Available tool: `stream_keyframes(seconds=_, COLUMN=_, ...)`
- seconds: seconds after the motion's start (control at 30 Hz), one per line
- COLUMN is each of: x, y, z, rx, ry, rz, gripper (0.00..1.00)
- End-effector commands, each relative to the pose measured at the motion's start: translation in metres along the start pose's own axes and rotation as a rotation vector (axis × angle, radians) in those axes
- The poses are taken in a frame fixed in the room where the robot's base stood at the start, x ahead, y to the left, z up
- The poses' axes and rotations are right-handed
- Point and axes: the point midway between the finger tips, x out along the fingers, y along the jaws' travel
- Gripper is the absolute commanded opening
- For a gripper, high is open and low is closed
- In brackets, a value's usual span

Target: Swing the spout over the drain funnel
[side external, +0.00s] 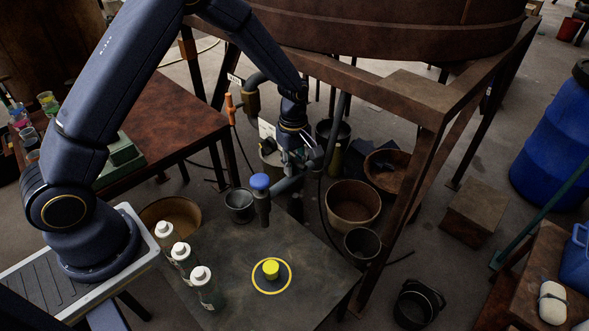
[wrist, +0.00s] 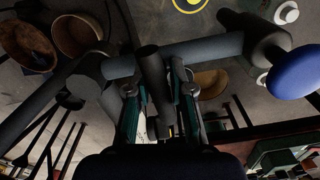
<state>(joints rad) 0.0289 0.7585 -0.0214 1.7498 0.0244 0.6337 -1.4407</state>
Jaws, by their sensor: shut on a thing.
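The spout is a dark grey pipe (side external: 285,187) with a blue knob (side external: 260,181) above its down-turned outlet end. It also crosses the wrist view (wrist: 215,48), with the blue knob at the right. My gripper (side external: 292,160) is at the pipe's inner part. In the wrist view its fingers (wrist: 160,100) are closed around a dark upright handle (wrist: 152,72) beside the pipe. The outlet hangs near the bench's back edge, right of a grey open vessel (side external: 240,204). I cannot tell whether this vessel is the drain funnel.
The dark bench (side external: 225,255) carries a yellow-topped piece (side external: 271,268) inside a yellow ring and several white-capped bottles (side external: 182,255). Buckets (side external: 352,205) stand on the floor at right. The vat's brown frame leg (side external: 412,195) rises right of my gripper.

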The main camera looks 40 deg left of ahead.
Motion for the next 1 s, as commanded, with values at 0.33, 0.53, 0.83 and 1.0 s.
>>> stream_keyframes(seconds=0.33, x=-0.001, y=0.0, z=0.0, rx=0.003, ry=0.001, rz=0.001, gripper=0.0)
stream_keyframes(seconds=0.53, x=-0.001, y=0.001, z=0.003, rx=-0.018, ry=0.001, rz=0.001, gripper=0.0)
stream_keyframes(seconds=0.83, x=-0.001, y=0.002, z=0.007, rx=-0.045, ry=-0.002, rz=0.002, gripper=0.0)
stream_keyframes(seconds=1.0, x=-0.001, y=0.003, z=0.012, rx=-0.077, ry=-0.003, rz=0.003, gripper=0.0)
